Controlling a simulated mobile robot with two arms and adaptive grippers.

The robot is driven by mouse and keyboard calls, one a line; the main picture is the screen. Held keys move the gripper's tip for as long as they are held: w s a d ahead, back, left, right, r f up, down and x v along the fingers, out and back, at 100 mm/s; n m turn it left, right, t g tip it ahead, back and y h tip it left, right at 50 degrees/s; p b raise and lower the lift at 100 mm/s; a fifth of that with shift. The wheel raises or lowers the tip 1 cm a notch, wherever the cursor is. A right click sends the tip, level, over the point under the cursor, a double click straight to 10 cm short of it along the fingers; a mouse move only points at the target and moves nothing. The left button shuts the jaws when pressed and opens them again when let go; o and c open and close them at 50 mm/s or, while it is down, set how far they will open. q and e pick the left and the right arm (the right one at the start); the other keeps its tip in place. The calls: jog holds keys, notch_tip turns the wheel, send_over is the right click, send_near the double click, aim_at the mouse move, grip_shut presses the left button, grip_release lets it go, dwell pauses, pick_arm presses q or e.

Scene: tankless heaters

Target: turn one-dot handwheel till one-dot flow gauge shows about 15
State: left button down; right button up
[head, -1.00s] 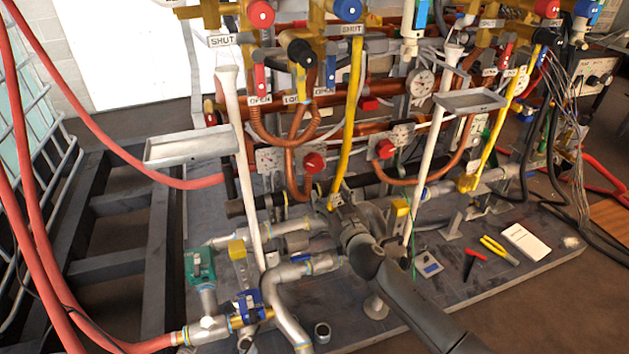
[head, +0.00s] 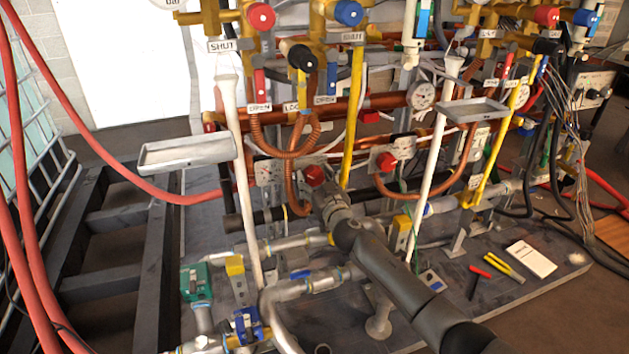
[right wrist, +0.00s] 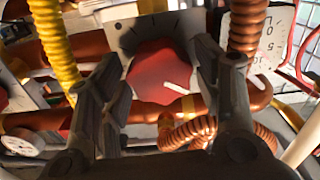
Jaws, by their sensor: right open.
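A red handwheel (head: 315,174) sits low on the pipework in the head view, beside a white dial gauge (head: 268,172) on its left. My right gripper (head: 322,190) is at this handwheel. In the right wrist view the red handwheel (right wrist: 163,74), with a white mark on its face, lies between the open fingers of my right gripper (right wrist: 157,66). I cannot tell whether they touch it. Part of a numbered gauge face (right wrist: 274,30) shows at the upper right; its needle reading is not clear. My left gripper is out of view.
A second red handwheel (head: 386,161) with a gauge (head: 403,147) stands to the right. Corrugated copper hoses (head: 283,153) and a yellow pipe (head: 352,115) run close to my gripper. Two grey trays on white posts (head: 187,153) (head: 472,110) flank it. Pliers (head: 505,268) lie on the base plate.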

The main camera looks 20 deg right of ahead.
jog(key=shift+w, duration=0.55)
jog(key=c, duration=0.7)
jog(key=shift+c, duration=0.2)
jog(key=shift+n, duration=0.3)
